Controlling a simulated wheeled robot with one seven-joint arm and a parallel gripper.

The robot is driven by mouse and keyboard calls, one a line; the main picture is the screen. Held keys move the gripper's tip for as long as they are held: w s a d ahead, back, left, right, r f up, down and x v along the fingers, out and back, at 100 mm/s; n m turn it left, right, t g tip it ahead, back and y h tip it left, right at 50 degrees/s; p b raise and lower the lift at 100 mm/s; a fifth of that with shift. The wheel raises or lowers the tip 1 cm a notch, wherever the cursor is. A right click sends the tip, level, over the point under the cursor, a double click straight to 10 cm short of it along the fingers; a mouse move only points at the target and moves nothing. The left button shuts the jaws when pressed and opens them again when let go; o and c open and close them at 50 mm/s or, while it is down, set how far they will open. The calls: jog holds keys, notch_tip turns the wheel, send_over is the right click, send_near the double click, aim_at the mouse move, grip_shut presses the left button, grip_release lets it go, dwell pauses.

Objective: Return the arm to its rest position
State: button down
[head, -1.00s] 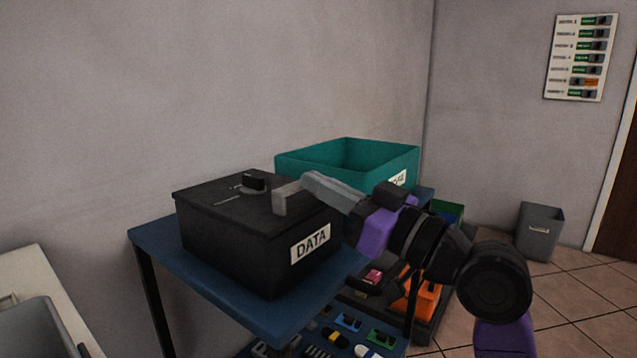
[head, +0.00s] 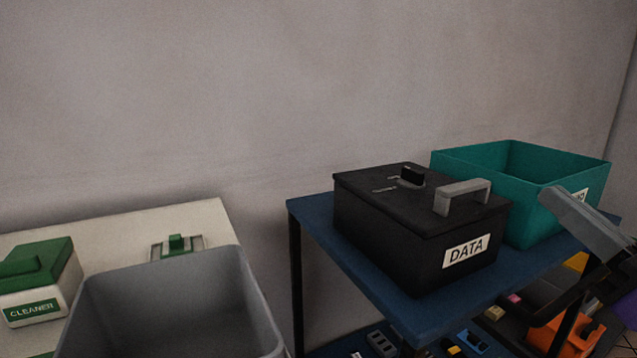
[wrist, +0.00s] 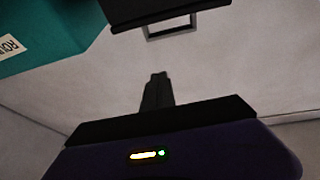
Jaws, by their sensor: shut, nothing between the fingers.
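My gripper (head: 572,212) is at the right edge of the head view, with its grey finger end in front of the teal bin (head: 470,185). In the wrist view its dark fingers (wrist: 156,78) are together with nothing between them. The black box labelled DATA (head: 400,235) stands on the blue table, left of my gripper. Its grey handle (head: 462,192) stands on the lid, clear of the gripper, and also shows in the wrist view (wrist: 170,32). Most of my arm is outside the head view.
The blue table (head: 370,290) carries both the box and the bin. An orange item (head: 565,335) and small parts lie lower down. At left a pale counter (head: 205,222) holds a grey bin (head: 180,310) and a CLEANER box (head: 40,280). Bare wall is behind.

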jog(key=s+d+f+m+t+h, duration=0.2)
jog(key=d+f+m+t+h, duration=0.1)
jog(key=d+m+h, duration=0.45)
jog(key=s+a+f+m+g+h, duration=0.2)
jog(key=s+f+m+g+h, duration=0.15)
jog(key=f+h, duration=0.55)
jog(key=s+a+f+n+g+y, duration=0.4)
jog(key=s+a+f, duration=0.4)
jog(key=s+f, duration=0.45)
jog(key=s+a+f+n+g+y, duration=0.2)
jog(key=s+a+f+n+y, duration=0.35)
jog(key=s+f, duration=0.7)
notch_tip(320, 180, up, 33)
jog(key=a+m+p, duration=0.1)
jog(key=a+p, duration=0.1)
jog(key=p, duration=3)
jog(key=shift+s+a+y+p, duration=0.2)
jog(key=shift+s+y+p, duration=0.1)
jog(key=shift+m, duration=0.25)
